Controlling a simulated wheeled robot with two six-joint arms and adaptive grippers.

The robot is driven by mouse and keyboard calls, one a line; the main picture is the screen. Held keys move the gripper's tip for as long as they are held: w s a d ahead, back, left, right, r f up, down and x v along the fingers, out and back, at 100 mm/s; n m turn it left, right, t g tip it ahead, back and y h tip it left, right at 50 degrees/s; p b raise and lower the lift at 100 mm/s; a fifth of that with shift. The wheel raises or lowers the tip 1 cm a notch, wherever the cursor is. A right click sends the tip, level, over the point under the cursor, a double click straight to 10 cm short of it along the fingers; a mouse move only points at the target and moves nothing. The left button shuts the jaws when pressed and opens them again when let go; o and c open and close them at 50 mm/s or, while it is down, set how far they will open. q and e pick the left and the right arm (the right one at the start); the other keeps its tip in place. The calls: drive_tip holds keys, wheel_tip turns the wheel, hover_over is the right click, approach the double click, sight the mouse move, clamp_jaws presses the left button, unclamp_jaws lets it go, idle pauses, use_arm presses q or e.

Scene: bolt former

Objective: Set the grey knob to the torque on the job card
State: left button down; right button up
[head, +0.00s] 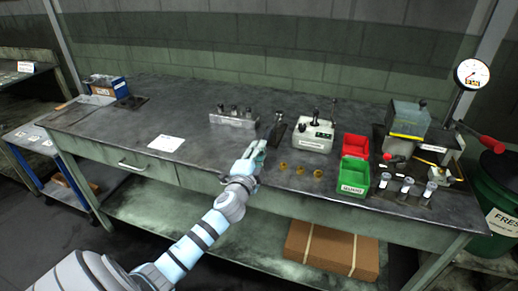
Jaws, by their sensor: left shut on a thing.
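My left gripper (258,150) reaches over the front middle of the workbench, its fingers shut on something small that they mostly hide. I cannot make out its shape. A dark tool or stand (276,127) is just beyond the fingertips. My right gripper is not in view.
Several brass-coloured pieces (300,170) lie near the front edge. Red (355,146) and green (352,178) bins, a press with a red-handled lever (405,120) and a dial gauge (472,73) are at right. The left bench is mostly clear.

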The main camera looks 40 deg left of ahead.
use_arm(q)
drive_tip(key=shift+m+p, duration=0.3)
drive_tip(key=shift+m, duration=0.6)
drive_tip(key=c, duration=1.3)
unclamp_jaws()
drive_tip(key=shift+s, duration=0.1)
drive_tip(key=v, duration=1.2)
